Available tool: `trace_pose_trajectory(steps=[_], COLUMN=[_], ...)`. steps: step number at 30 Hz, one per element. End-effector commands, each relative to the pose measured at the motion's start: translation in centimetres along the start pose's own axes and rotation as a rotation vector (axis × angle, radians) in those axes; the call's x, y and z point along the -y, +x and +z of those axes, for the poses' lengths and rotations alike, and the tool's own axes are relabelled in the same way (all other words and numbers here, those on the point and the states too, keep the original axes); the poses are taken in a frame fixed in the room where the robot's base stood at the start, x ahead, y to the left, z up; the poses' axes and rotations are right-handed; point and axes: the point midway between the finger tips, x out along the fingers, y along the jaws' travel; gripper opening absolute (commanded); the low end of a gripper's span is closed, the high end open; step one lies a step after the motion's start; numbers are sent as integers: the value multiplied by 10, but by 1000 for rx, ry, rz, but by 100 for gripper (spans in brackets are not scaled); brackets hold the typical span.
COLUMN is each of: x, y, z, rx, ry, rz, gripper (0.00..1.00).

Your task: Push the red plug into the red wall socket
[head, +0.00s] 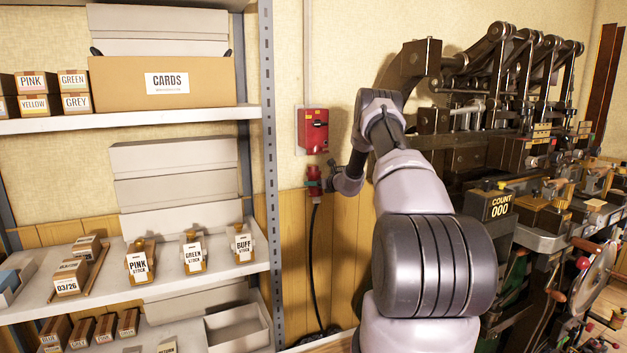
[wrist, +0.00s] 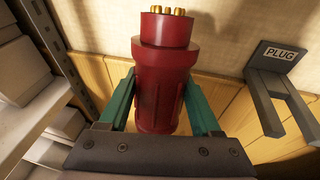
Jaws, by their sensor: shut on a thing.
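The red wall socket (head: 314,131) is a red box on a pale backplate, high on the wall right of the shelf upright. The red plug (head: 314,181) is just below it, apart from it. My gripper (head: 324,184) reaches the plug from the right. In the wrist view the plug (wrist: 163,62) is upright with several brass pins on top. The teal fingers of my gripper (wrist: 160,98) are shut on its ribbed lower body, one on each side. The socket is not visible in the wrist view, and its opening cannot be made out in the head view.
A black cable (head: 314,255) hangs from the plug down to the floor. An empty bracket marked PLUG (wrist: 281,55) is on the wall to the right. Metal shelving (head: 268,170) stands close on the left. A large dark machine (head: 500,150) fills the right.

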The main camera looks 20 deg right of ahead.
Motion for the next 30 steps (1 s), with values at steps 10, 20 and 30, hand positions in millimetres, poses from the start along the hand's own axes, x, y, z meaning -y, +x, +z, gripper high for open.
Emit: trace_pose_trajectory(steps=[10, 20, 30], x=[25, 24, 24], y=[2, 3, 3], z=[12, 31, 37], rx=[-9, -8, -9], ry=[11, 11, 11], rz=[-32, -31, -30], gripper=[3, 3, 3])
